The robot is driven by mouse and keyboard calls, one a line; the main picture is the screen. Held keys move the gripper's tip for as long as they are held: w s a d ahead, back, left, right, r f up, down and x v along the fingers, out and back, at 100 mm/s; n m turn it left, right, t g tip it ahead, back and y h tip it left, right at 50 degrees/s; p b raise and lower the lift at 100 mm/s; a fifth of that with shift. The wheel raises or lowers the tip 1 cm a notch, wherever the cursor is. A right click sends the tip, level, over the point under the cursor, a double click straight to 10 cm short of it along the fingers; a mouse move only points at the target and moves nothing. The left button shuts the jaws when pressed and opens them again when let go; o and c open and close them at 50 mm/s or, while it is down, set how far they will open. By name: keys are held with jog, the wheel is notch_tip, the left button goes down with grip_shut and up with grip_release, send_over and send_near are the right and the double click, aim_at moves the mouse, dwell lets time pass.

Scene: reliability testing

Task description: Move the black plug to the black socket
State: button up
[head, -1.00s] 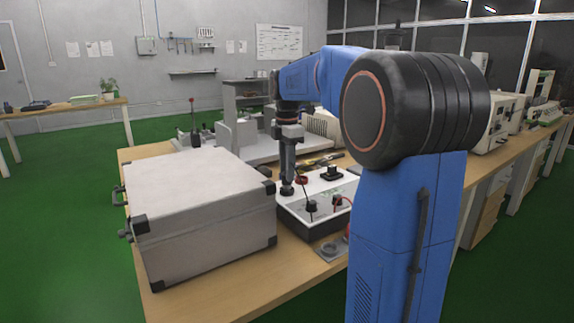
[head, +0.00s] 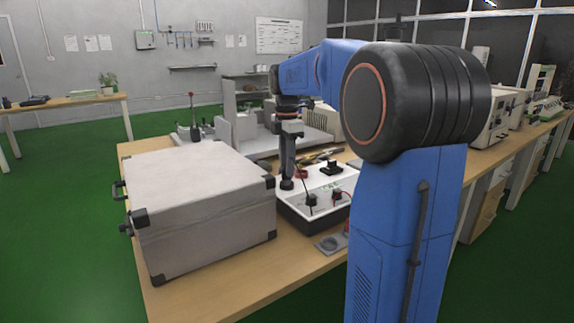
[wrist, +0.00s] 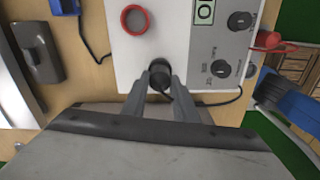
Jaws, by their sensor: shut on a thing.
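My gripper (wrist: 160,80) is shut on the black plug (wrist: 160,77), which sits between its fingertips over the white panel of the test box (wrist: 185,45). In the head view my gripper (head: 287,180) points down at the panel's left part, with the plug (head: 287,185) at its tip. A red ring-shaped socket (wrist: 135,19) is apart from the plug, above it in the wrist view. I cannot make out the black socket; the plug and fingers hide the panel right under them. I cannot tell whether the plug touches the panel.
A big grey case (head: 200,195) stands close left of the box; its dark edge (wrist: 150,130) is right by my fingers in the wrist view. A black cable (wrist: 222,102) runs beside them. Black knobs (wrist: 220,70) and a red lead (wrist: 280,47) are on the right.

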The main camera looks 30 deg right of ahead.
jog(key=shift+f, duration=0.6)
dwell(0.4)
jog(key=o, duration=0.8)
notch_tip(320, 180, up, 11)
dwell(1.0)
dwell(0.5)
